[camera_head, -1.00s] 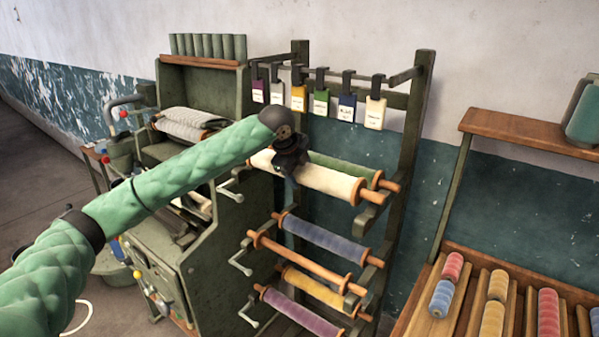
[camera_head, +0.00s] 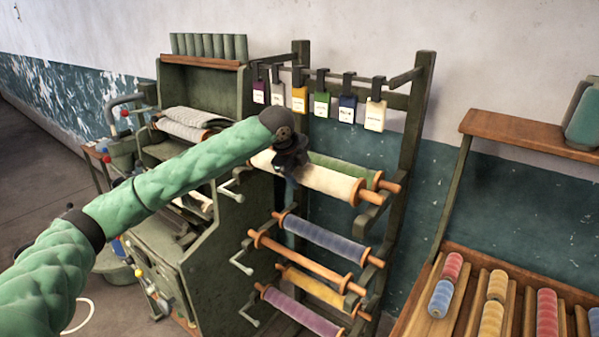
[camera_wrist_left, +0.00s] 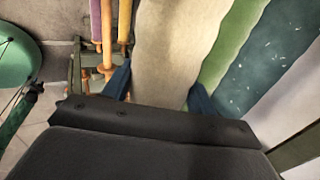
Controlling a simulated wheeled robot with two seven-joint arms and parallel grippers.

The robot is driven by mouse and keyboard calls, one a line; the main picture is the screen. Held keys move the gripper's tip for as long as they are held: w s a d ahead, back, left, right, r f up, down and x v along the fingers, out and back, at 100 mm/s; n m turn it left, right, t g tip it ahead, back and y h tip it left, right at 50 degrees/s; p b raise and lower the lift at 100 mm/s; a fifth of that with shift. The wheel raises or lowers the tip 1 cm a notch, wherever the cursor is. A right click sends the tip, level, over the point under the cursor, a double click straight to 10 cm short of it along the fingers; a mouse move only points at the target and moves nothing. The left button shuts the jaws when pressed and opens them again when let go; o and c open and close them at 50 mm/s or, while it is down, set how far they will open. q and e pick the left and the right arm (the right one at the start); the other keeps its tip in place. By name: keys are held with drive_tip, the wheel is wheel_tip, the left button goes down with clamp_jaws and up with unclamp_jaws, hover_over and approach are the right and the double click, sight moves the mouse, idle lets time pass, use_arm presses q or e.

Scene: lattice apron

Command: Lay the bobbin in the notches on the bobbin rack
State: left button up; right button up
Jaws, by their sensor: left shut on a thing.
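The cream bobbin (camera_head: 328,181) lies along the top tier of the bobbin rack (camera_head: 413,140), in front of a green bobbin (camera_head: 340,168). My left gripper (camera_head: 291,167) is over the cream bobbin's left part and shut on it. In the left wrist view the cream roll (camera_wrist_left: 165,60) runs between the two blue fingers (camera_wrist_left: 160,88), with the green roll beside it. The bobbin's right flange is close to a rack arm (camera_head: 370,215). I cannot tell whether its ends rest in the notches. My right gripper is not in view.
Lower tiers hold a blue bobbin (camera_head: 325,237), a bare bobbin (camera_head: 305,262), a yellow one (camera_head: 312,288) and a purple one (camera_head: 300,311). Coloured tags (camera_head: 320,102) hang above. A green machine (camera_head: 225,260) stands left; a tray of spools (camera_head: 480,310) stands right.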

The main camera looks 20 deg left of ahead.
use_arm(q)
drive_tip(key=shift+f, duration=1.8)
drive_tip(key=shift+p, duration=0.3)
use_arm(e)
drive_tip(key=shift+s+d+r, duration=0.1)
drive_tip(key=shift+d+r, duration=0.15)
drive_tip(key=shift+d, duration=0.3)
